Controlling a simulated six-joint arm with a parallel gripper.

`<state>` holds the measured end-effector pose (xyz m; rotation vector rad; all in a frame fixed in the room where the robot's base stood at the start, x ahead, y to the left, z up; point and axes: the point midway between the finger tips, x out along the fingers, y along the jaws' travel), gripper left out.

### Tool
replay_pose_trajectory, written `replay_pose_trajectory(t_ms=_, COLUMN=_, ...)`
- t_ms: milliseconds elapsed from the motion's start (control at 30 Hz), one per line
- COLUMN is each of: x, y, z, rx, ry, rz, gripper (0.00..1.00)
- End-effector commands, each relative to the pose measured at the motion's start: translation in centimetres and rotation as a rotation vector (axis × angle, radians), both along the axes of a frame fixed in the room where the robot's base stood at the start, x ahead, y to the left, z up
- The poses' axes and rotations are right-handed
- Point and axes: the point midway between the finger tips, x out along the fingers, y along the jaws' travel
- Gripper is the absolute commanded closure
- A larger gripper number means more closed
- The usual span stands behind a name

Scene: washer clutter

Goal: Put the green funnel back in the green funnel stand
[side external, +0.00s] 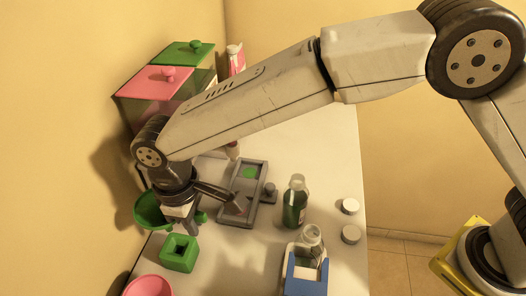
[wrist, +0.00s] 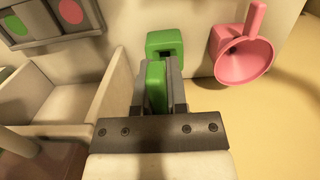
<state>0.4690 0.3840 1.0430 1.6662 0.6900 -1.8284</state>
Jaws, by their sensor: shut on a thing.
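The green funnel (side external: 151,211) shows in the side view beside my gripper (side external: 190,222), its wide bowl to the left of the fingers. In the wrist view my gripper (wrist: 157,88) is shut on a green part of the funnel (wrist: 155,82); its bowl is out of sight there. The green funnel stand (side external: 178,254) is a block with a square hole in its top, standing on the table in front of my gripper. It also shows in the wrist view (wrist: 165,43), just beyond the fingertips. The gap between funnel and stand is hard to judge.
A grey tray (side external: 257,188), a green bottle (side external: 295,205), a blue holder with a clear bottle (side external: 306,278) and white caps (side external: 350,206) stand right. Lidded pink (side external: 155,82) and green (side external: 190,53) bins are behind.

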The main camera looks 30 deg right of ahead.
Motion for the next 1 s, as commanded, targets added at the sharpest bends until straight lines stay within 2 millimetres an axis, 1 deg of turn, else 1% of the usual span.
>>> replay_pose_trajectory(t_ms=1000, x=0.0, y=0.0, z=-3.9, rx=-0.001, ry=0.001, rz=0.0, gripper=1.0)
